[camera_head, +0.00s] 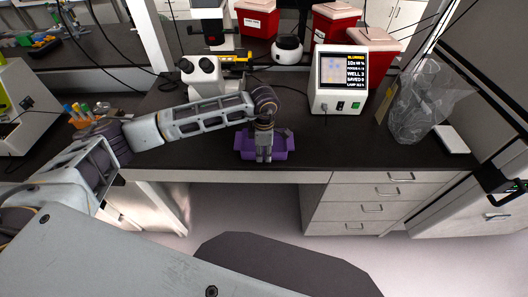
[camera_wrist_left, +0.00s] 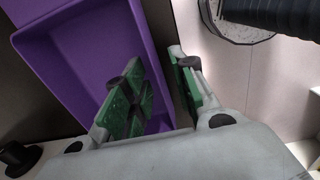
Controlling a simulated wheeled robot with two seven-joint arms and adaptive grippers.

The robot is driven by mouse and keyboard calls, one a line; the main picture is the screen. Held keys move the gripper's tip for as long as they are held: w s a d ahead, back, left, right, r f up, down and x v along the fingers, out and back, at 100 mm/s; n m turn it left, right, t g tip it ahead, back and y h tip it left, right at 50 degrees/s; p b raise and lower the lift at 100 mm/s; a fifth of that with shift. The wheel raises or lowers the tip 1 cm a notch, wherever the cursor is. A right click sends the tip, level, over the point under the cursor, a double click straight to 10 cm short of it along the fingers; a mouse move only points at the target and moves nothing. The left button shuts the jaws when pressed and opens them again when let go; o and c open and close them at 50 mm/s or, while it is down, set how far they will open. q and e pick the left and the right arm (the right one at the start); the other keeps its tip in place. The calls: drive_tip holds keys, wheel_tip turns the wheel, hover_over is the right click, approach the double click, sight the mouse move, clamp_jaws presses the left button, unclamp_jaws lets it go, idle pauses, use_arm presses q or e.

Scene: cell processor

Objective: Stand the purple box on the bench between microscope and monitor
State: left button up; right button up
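The purple box (camera_head: 283,143) is an open tray near the front edge of the dark bench, with its opening facing up. My left gripper (camera_head: 264,158) is over its near side in the head view. In the left wrist view, one green-padded finger of the left gripper (camera_wrist_left: 158,90) is over the inside of the purple box (camera_wrist_left: 85,60) and the other is outside its wall. The fingers are apart, with a gap visible. The microscope (camera_head: 202,75) stands behind left, and the monitor (camera_head: 338,80), a white unit with a lit screen, stands behind right. My right gripper is not in view.
A clear plastic bag (camera_head: 415,105) and a white flat item (camera_head: 452,139) lie on the right of the bench. Red bins (camera_head: 333,25) stand at the back. A tube rack (camera_head: 82,118) is at left. Bare bench (camera_head: 340,145) lies right of the box.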

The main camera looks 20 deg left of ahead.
use_arm(q)
wheel_tip(320, 180, up, 12)
drive_tip(key=b, duration=0.2)
idle(0.4)
drive_tip(key=shift+f, duration=0.1)
idle(2.2)
